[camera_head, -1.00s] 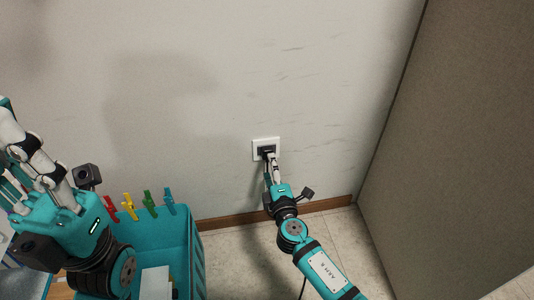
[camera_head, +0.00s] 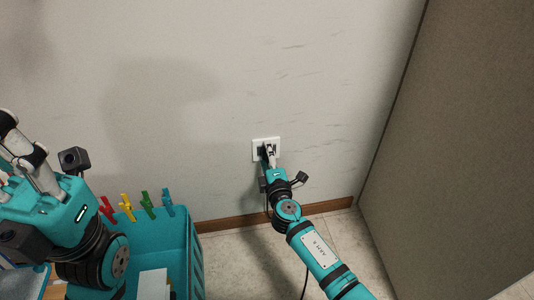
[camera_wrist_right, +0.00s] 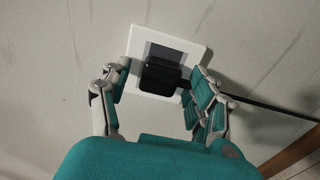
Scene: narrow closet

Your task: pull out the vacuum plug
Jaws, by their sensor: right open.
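The black vacuum plug (camera_wrist_right: 163,76) sits at the white wall socket (camera_wrist_right: 188,49), and its dark cable (camera_wrist_right: 262,105) leads off to the right in the right wrist view. The socket plate (camera_head: 256,145) also shows in the head view, low on the wall, where my right gripper (camera_head: 269,150) partly hides the plug. In the right wrist view, my right gripper (camera_wrist_right: 155,91) is open, one finger on each side of the plug, with visible gaps. My left gripper (camera_head: 18,145) is raised at the left edge, partly cut off, away from the socket; its opening is unclear.
A teal bin (camera_head: 165,240) with several coloured clothespins on its rim stands at the lower left. A grey-brown panel (camera_head: 450,150) rises on the right. A brown baseboard (camera_head: 325,206) runs below the socket. The floor between bin and panel looks mostly clear.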

